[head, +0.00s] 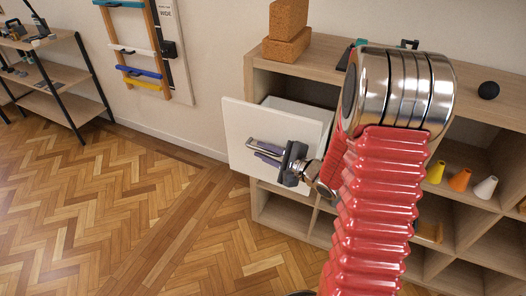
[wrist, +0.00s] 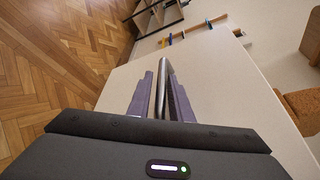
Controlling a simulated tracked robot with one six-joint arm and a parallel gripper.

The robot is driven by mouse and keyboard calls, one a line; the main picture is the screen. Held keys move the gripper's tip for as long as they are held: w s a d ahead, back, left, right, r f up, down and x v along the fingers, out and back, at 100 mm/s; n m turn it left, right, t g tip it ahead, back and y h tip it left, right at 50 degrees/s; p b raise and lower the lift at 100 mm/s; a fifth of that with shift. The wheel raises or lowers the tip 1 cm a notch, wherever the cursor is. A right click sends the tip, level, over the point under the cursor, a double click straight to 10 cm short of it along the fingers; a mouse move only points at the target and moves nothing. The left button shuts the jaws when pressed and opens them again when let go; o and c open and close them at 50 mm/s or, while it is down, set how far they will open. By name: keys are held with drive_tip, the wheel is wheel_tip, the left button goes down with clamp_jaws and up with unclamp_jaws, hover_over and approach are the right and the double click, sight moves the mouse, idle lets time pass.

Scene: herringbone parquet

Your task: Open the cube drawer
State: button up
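The cube drawer has a white front panel (head: 250,118) and stands pulled out from the wooden cube shelf (head: 322,60). A metal bar handle (head: 256,142) sits on the panel. My gripper (head: 262,152) is at this handle, in front of the panel. In the wrist view the handle (wrist: 162,72) lies between the two purple fingers, which appear closed on it, and the white panel (wrist: 225,85) fills the middle. My red arm hides part of the shelf.
Brown cork-like blocks (head: 288,35) and a black ball (head: 488,90) stand on the shelf top. Small cones (head: 459,180) sit in an open cubby at right. A black-framed rack (head: 55,75) stands far left. The parquet floor left of the drawer is clear.

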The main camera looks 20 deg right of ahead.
drive_tip(key=v, duration=1.3)
drive_tip(key=shift+s+d, duration=0.2)
drive_tip(key=shift+s, duration=0.15)
idle(0.5)
